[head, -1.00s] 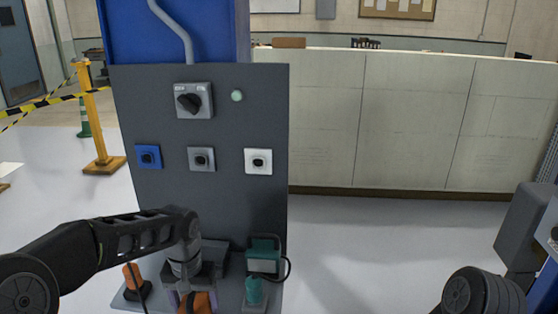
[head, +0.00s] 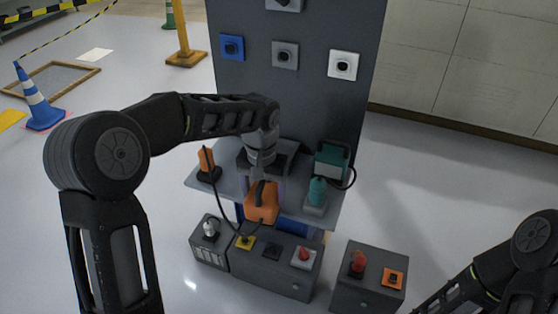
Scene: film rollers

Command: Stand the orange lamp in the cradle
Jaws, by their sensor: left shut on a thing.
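The orange lamp (head: 262,206) has a dark handle on top and hangs in front of the shelf of the grey panel. My left gripper (head: 260,184) reaches down from above and is shut on its handle. A dark grey holder (head: 286,156), which looks like the cradle, is on the shelf behind my left wrist and is partly hidden by it. The lamp is in front of this holder and lower in the picture, apart from it as far as I can tell. A black cord runs between the lamp and a small orange piece (head: 206,160) on a black base. My right gripper is out of view.
A teal lamp (head: 331,161) and a teal piece (head: 317,191) are on the shelf's right. Grey control boxes (head: 275,274) (head: 368,283) with knobs and buttons stand in front, below the lamp. A blue cone (head: 38,98) stands on the floor at left.

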